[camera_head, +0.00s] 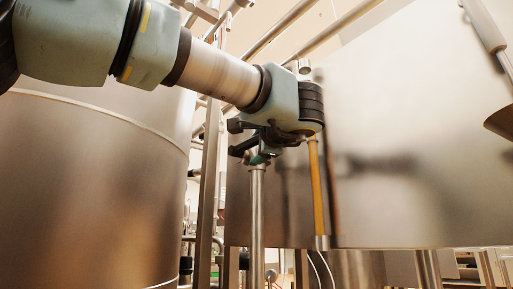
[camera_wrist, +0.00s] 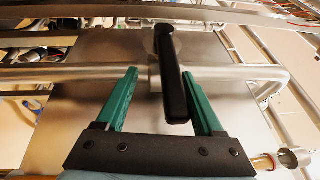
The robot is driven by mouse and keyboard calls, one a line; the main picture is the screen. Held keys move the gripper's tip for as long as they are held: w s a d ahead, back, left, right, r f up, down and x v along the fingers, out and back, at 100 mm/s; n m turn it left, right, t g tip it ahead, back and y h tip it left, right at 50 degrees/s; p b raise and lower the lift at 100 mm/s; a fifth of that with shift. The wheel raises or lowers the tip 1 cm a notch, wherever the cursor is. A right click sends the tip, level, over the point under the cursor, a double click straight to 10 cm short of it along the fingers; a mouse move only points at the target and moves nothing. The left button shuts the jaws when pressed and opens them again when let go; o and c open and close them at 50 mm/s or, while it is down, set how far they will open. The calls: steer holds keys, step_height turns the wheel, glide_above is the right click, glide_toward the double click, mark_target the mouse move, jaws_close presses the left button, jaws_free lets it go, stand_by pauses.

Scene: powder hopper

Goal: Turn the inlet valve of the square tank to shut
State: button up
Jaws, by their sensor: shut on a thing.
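The inlet valve has a black lever handle (camera_wrist: 172,75) in the wrist view. It lies between my gripper's green fingers, close to the right one, with a visible gap on the left. The handle runs roughly crosswise to the steel pipe (camera_wrist: 60,75). My gripper (camera_wrist: 158,72) is shut on the handle. In the head view my gripper (camera_head: 255,153) is at the top of a vertical steel pipe (camera_head: 257,215), and the handle cannot be made out there. The square tank (camera_head: 420,150) is the large flat steel wall at the right.
A round steel tank (camera_head: 90,190) fills the left. A yellow-orange vertical tube (camera_head: 317,190) stands just right of my gripper, in front of the square tank. A steel frame post (camera_head: 208,190) and thin pipes crowd the gap between the tanks.

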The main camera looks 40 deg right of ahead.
steer(key=shift+f, duration=0.15)
steer(key=v, duration=1)
steer(key=shift+s+a, duration=0.15)
steer(key=shift+s, duration=0.25)
steer(key=shift+w, duration=0.1)
